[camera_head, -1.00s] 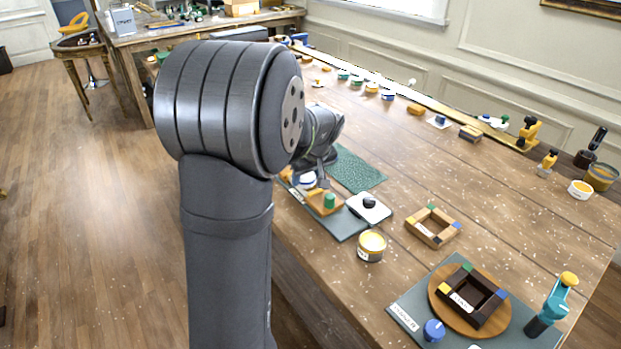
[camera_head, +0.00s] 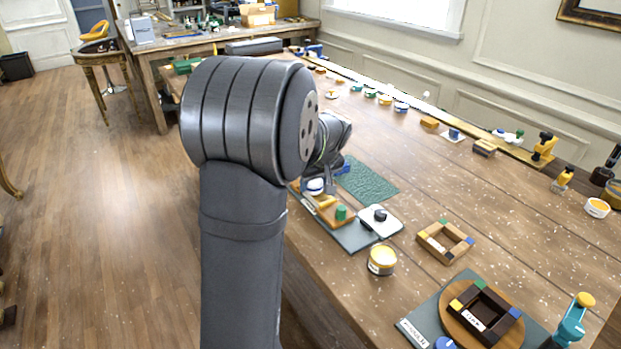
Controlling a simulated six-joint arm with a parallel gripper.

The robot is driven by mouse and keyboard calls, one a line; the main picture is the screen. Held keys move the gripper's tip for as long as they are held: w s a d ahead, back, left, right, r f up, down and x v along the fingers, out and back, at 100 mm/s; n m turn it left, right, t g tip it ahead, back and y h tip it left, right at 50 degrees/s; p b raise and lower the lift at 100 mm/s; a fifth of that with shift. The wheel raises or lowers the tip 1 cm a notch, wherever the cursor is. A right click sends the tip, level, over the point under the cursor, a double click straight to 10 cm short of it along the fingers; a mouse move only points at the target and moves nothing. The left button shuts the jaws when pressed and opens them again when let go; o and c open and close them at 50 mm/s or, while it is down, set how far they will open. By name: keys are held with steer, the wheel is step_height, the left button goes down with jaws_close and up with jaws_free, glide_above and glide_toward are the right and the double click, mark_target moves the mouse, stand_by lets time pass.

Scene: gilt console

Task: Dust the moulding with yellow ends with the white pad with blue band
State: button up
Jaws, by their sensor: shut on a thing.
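My gripper (camera_head: 328,172) is mostly hidden behind my own arm, low over the near edge of the long table, and its fingertips do not show clearly. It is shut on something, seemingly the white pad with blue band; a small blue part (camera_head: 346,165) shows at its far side. A white piece with a dark band (camera_head: 315,186) shows just below it, and I cannot tell whether it is held or resting. A wooden block with a yellowish strip (camera_head: 328,203) and a green knob (camera_head: 341,212) lies below. I cannot make out which piece is the moulding with yellow ends.
A green mat (camera_head: 368,181) lies behind. The table's middle is mostly clear.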

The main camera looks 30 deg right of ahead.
mark_target(322, 198)
steer(key=s, duration=0.5)
steer(key=shift+w, duration=3.95)
steer(key=shift+w+r, duration=0.1)
steer(key=shift+w, duration=0.15)
step_height(322, 198, up, 8)
steer(key=shift+f, duration=0.2)
